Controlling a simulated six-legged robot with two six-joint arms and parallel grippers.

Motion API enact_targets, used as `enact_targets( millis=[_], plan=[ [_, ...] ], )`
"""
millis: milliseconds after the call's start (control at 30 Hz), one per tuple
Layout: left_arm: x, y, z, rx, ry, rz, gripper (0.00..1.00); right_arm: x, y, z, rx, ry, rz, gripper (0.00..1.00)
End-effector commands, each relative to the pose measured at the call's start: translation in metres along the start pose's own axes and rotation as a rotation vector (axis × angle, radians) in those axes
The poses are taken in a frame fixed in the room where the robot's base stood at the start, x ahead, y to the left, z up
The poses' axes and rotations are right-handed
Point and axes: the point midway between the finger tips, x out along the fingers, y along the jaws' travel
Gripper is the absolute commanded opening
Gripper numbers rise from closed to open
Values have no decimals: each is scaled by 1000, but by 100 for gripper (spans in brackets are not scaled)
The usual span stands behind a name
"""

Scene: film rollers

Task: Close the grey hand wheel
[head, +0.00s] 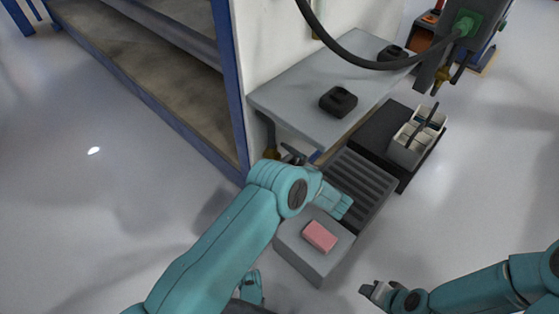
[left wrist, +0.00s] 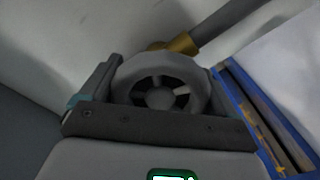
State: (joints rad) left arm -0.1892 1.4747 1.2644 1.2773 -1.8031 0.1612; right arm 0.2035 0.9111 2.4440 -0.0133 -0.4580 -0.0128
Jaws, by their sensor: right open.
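The grey hand wheel (left wrist: 160,85) is round with several spokes and fills the middle of the left wrist view. A brass fitting (left wrist: 175,45) with a grey pipe is behind it. In the head view the brass fitting (head: 271,153) shows below the bench corner; the wheel cannot be made out there. My left gripper (head: 292,154) is at the bench's lower front. Its fingers (left wrist: 162,88) lie along both sides of the wheel's rim, seemingly shut on it. My right gripper (head: 375,290) is open and empty, low at the right, away from the wheel.
A grey bench top (head: 300,110) with a black block (head: 338,101) is above my left gripper. A blue-framed rack (head: 232,100) stands to the left. A pink block (head: 320,236) rests on a grey box right of my left arm. A divided tray (head: 405,153) is farther right.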

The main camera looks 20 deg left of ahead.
Motion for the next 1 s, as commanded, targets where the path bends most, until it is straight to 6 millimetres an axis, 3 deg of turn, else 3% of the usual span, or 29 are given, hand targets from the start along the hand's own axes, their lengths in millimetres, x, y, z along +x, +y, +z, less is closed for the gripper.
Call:
enact_targets(
  millis=[367,1000],
  plan=[
    [3,0,0,45,0,0,59,-1,0,0,0,-1,0,43],
    [4,1,0,476,2,-1,59,-5,-2,3,3,-11,0,43]
  ],
)
